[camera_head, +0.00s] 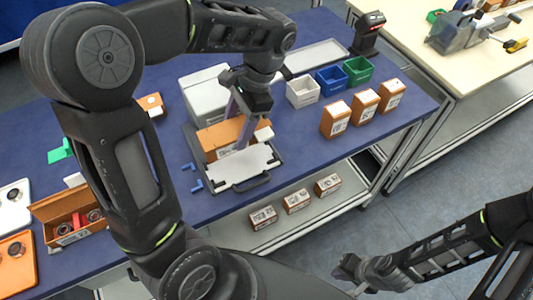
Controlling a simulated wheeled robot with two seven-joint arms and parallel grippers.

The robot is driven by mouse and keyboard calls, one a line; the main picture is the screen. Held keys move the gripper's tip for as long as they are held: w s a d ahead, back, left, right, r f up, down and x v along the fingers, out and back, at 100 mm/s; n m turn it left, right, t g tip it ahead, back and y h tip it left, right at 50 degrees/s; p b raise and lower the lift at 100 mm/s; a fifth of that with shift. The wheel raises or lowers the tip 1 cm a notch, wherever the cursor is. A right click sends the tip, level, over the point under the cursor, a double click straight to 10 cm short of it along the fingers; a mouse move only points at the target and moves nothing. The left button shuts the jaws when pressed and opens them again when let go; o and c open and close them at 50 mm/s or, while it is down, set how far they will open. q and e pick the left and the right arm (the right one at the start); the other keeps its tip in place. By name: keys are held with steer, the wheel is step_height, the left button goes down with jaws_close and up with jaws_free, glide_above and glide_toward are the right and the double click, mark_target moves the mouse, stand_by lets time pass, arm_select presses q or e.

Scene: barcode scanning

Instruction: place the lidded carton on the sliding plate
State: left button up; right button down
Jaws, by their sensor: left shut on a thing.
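The lidded carton (215,142), an orange-brown box with a white label, is at the back of the white sliding plate (243,168). My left gripper (241,130) reaches down from above and is shut on this carton. Its fingers and wrist hide part of the box. I cannot tell whether the carton's underside touches the plate. My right gripper (355,275) hangs low at the bottom right, over the floor and away from the table. Its fingers are too small and dark to read.
Behind the plate stands a white box-shaped unit (205,93). White (303,91), blue (331,80) and green (357,70) bins and several cartons (364,104) stand to the right. An open carton (70,214) is at the left. More cartons (296,201) lie on the lower shelf.

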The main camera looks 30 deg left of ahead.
arm_select(q)
steer(key=shift+w+d, duration=0.2)
steer(key=shift+a, duration=0.1)
steer(key=b, duration=0.4)
glide_above(236, 165)
steer(key=w, duration=0.2)
steer(key=f, duration=0.3)
steer(key=d+f, duration=0.1)
steer(key=f, duration=0.1)
steer(key=shift+s+f, duration=0.15)
steer(key=shift+s, duration=0.1)
steer(key=shift+f+p, duration=0.25)
steer(key=shift+p, duration=0.1)
steer(key=shift+f, duration=0.15)
step_height(236, 165, down, 4)
steer(key=shift+r, duration=0.15)
